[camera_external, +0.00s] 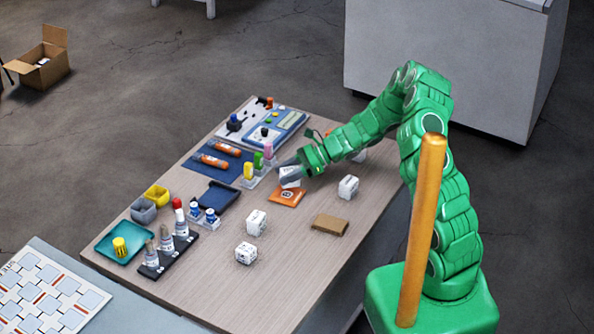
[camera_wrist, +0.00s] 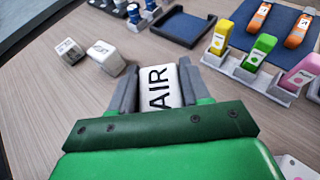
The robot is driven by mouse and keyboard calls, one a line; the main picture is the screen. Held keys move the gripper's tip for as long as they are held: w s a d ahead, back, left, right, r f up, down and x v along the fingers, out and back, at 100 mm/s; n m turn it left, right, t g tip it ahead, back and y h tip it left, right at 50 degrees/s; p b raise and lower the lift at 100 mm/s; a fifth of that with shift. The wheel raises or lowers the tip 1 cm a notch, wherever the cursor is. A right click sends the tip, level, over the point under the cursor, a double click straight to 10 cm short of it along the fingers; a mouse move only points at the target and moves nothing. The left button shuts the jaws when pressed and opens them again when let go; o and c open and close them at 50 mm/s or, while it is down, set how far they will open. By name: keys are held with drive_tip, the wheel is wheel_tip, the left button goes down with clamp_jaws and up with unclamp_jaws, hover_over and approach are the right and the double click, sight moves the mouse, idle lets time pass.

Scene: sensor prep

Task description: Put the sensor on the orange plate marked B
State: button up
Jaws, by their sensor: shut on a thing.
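A white block (camera_wrist: 165,92) with the black letters AIR sits between the two grey fingers of my gripper (camera_wrist: 157,85) in the wrist view. In the external view my gripper (camera_external: 287,173) is shut on this white block (camera_external: 291,182). The orange plate (camera_external: 285,198) lies on the table just below the block in the picture, with a pale round mark whose letter is too small to read. The block overlaps the plate's far edge in this view; I cannot tell whether it touches the plate. The plate does not show in the wrist view.
Other white blocks stand on the table (camera_external: 215,285), at the right (camera_external: 348,187) and nearer the front (camera_external: 256,222) (camera_external: 246,253). A brown plate (camera_external: 330,225) lies right of the orange one.

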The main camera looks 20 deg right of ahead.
drive_tip(key=shift+w+a+f, duration=0.3)
drive_tip(key=shift+w+f, duration=0.3)
drive_tip(key=shift+f, duration=1.8)
drive_tip(key=o, duration=1.1)
drive_tip(key=shift+f, duration=0.1)
drive_tip(key=shift+d+r, duration=0.25)
drive_tip(key=v, duration=1.1)
drive_tip(key=shift+d+r, duration=0.1)
drive_tip(key=shift+d, duration=0.1)
